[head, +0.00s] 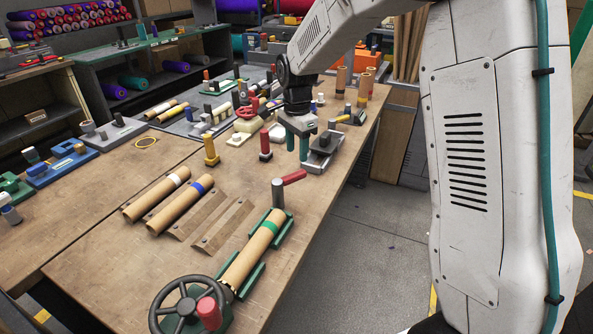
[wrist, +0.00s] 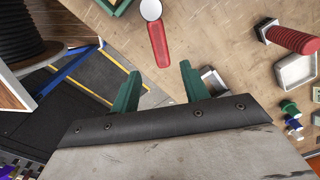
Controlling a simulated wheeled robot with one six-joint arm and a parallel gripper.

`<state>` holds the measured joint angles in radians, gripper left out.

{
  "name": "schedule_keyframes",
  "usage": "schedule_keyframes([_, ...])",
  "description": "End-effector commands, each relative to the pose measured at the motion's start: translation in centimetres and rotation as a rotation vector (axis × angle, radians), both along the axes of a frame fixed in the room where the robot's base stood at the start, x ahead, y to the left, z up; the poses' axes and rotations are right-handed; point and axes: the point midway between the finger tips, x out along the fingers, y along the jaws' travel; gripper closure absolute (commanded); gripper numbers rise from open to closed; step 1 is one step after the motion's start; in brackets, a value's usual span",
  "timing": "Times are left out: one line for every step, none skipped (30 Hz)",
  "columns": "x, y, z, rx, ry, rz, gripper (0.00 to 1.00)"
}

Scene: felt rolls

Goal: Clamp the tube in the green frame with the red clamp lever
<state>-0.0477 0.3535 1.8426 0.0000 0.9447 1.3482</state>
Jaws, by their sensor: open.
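The cardboard tube with a green band (head: 246,257) lies in the green frame (head: 281,240) near the table's right edge. A dark handwheel (head: 174,308) with a red knob is at its near end. The red clamp lever (head: 293,178) sticks out to the right from a grey post (head: 278,194) at the far end. In the wrist view the red lever (wrist: 159,45) points from its round pale pivot toward the gap between my fingers. My gripper (head: 297,153) is open and empty, beyond the lever. Its green fingers also show in the wrist view (wrist: 160,69). No contact with the lever is visible.
Tubes with white (head: 156,195) and blue (head: 180,206) bands lie left of the frame, beside wooden strips (head: 212,221). A red-handled post (head: 265,146), a yellow post (head: 210,150) and a grey fixture (head: 324,150) stand near my gripper. Open floor lies right of the table.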

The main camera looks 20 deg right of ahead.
Motion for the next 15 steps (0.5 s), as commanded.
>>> schedule_keyframes([0.2, 0.0, -0.5, 0.000, 0.001, -0.008, 0.55])
schedule_keyframes([0.2, 0.0, -0.8, -0.001, 0.002, -0.010, 0.55])
schedule_keyframes([0.2, 0.0, -1.2, 0.000, 0.003, -0.012, 0.55])
schedule_keyframes([0.2, 0.0, -1.6, 0.000, 0.004, -0.012, 0.55])
schedule_keyframes([0.2, 0.0, -2.1, 0.000, 0.004, -0.011, 0.55])
schedule_keyframes([0.2, 0.0, -2.7, 0.000, 0.003, -0.011, 0.55])
schedule_keyframes([0.2, 0.0, -3.2, 0.000, 0.004, -0.011, 0.55])
schedule_keyframes([0.2, 0.0, -3.7, 0.000, 0.004, -0.011, 0.55])
schedule_keyframes([0.2, 0.0, -4.4, 0.000, 0.004, -0.010, 0.55])
schedule_keyframes([0.1, 0.0, -4.9, 0.000, 0.005, -0.010, 0.55])
schedule_keyframes([0.1, 0.0, -5.3, 0.000, 0.004, -0.010, 0.55])
schedule_keyframes([0.1, 0.0, -5.9, 0.000, 0.004, -0.010, 0.55])
schedule_keyframes([0.1, 0.0, -6.3, 0.000, 0.004, -0.010, 0.55])
schedule_keyframes([0.2, 0.0, -6.6, 0.000, 0.003, -0.010, 0.55])
schedule_keyframes([0.2, 0.0, -7.0, -0.001, 0.002, -0.009, 0.55])
